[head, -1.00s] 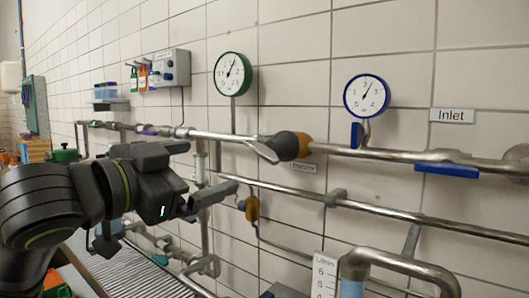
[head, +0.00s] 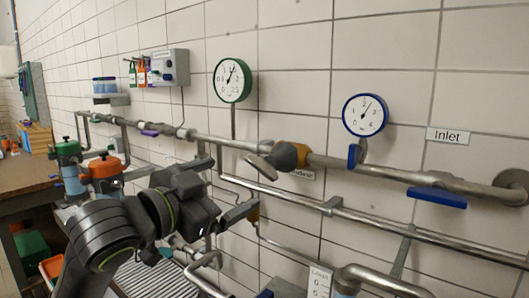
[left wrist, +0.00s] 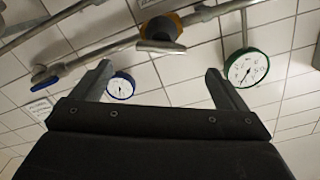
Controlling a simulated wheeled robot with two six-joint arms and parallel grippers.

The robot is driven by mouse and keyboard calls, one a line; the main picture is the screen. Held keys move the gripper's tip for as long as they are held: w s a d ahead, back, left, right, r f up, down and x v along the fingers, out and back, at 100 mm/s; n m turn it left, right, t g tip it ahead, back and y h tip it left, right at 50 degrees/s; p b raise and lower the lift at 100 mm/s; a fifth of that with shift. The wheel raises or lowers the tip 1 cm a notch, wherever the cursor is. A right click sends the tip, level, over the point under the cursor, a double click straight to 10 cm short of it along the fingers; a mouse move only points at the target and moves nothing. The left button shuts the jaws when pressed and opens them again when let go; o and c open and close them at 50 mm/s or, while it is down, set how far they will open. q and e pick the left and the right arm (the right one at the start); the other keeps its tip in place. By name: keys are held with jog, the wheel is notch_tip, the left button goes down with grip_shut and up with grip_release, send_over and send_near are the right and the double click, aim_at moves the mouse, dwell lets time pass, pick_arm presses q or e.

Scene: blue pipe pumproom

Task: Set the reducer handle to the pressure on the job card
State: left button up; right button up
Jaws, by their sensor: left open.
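The reducer (head: 288,155), dark and orange, sits on the upper steel pipe. Its grey handle (head: 258,166) points left and down. The reducer (left wrist: 163,25) and handle (left wrist: 161,46) show ahead in the left wrist view, the handle between the finger lines and apart from them. My left gripper (head: 240,212) is open and empty, below and left of the handle; its two fingers also show in the left wrist view (left wrist: 160,80). The green-rimmed gauge (head: 232,79) and blue-rimmed gauge (head: 365,115) hang above the pipe. I cannot make out a job card. My right gripper is not in view.
A blue lever (head: 437,197) sits on the pipe at right, under the Inlet sign (head: 447,136). A lower pipe (head: 300,200) runs close to my left gripper. Pots with green (head: 66,148) and orange (head: 104,167) tops stand at left.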

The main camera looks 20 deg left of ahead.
aim_at(257, 170)
pick_arm(q)
jog(key=p+x, duration=0.4)
jog(key=x, duration=0.8)
jog(key=shift+a, duration=0.15)
jog(key=c, duration=1)
jog(key=shift+m, duration=1.5)
